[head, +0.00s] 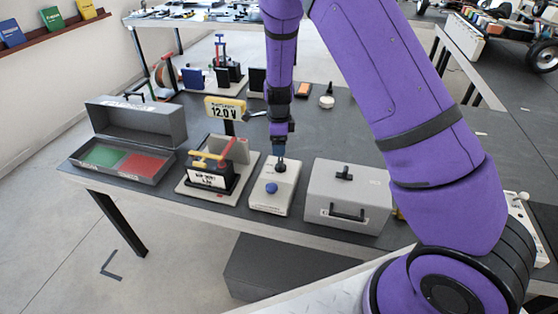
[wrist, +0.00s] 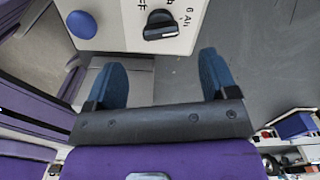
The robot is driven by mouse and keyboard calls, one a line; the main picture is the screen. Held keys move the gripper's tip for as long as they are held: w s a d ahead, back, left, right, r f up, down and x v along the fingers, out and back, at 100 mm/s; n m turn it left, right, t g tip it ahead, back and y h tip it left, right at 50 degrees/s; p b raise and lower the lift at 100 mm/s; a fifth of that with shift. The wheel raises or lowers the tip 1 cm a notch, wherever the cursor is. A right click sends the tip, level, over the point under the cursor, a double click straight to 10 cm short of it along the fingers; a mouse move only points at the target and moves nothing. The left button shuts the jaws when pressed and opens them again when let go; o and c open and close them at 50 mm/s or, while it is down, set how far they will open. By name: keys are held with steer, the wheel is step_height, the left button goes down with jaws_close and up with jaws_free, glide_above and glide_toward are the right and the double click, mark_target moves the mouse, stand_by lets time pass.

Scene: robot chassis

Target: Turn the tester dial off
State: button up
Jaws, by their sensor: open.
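The tester is a beige box (head: 266,201) on the dark bench, with a round blue button (head: 271,188) and a black dial (head: 280,168) on its top. In the wrist view the black dial (wrist: 164,24) lies between an "OFF"-like label, partly cut off, and a "6 A" label; I cannot tell exactly where it points. The blue button (wrist: 82,24) is left of it. My gripper (wrist: 162,76) is open and empty, its two blue fingers spread apart. In the head view my gripper (head: 281,150) points down just above the dial; contact is not clear.
A battery on a board (head: 208,182) with red and yellow parts and a "12.0 V" display (head: 225,109) stand left. A grey box with a handle (head: 346,198) stands close on the right. An open case with green and red compartments (head: 120,160) is far left.

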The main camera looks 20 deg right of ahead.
mark_target(281, 165)
step_height(281, 165, down, 8)
steer(key=shift+f, duration=0.1)
steer(key=shift+c, duration=0.4)
steer(key=c, duration=0.9)
steer(key=shift+o, duration=0.2)
